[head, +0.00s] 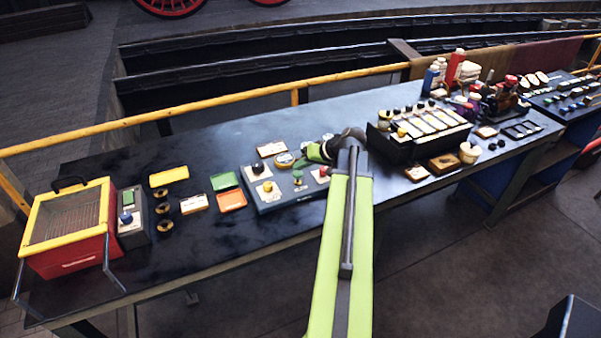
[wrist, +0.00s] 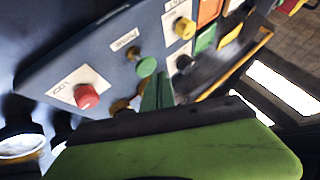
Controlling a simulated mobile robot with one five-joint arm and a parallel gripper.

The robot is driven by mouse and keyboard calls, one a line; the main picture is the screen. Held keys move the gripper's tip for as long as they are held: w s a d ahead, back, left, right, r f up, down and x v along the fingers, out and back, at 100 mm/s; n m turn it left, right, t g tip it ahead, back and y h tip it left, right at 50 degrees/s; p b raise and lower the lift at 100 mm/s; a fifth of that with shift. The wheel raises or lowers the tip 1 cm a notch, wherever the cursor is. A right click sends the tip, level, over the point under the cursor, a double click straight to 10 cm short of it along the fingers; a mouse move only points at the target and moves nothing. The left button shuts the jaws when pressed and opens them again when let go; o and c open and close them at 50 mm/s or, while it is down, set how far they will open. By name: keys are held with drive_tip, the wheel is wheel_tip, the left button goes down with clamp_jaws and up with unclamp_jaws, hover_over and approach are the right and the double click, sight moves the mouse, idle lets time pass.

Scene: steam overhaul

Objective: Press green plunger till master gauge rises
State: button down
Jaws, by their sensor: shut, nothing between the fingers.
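The green plunger (head: 297,176) stands on the blue control box (head: 268,202), between a yellow knob (head: 267,186) and a red knob (head: 323,171). A round gauge (head: 284,160) sits behind it, its reading too small to tell. My gripper (head: 312,152) is over the back right part of the box, behind the plunger in the head view. In the wrist view the green plunger (wrist: 147,67) shows just beyond the green fingertips (wrist: 158,92), which are shut and empty. I cannot tell whether they touch the plunger. The red knob (wrist: 87,96) is to its left.
A black knob (head: 258,167) is also on the box. Green and orange trays (head: 231,200) lie left of it, with a red and yellow bin (head: 68,235) farther left. A black rack (head: 415,137) stands right of my arm. Bare bench lies in front of the trays.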

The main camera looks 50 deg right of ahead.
sight(298, 173)
idle(0.4)
drive_tip(key=shift+w+f+b, duration=0.15)
drive_tip(key=shift+f+b, duration=0.3)
drive_tip(key=shift+f+b, duration=1.25)
drive_tip(key=shift+b, duration=0.05)
idle(1.0)
idle(0.4)
drive_tip(key=shift+r+p, duration=1.7)
drive_tip(key=shift+p, duration=0.05)
wheel_tip(298, 173, up, 5)
drive_tip(key=p, duration=0.5)
drive_tip(key=shift+r, duration=0.1)
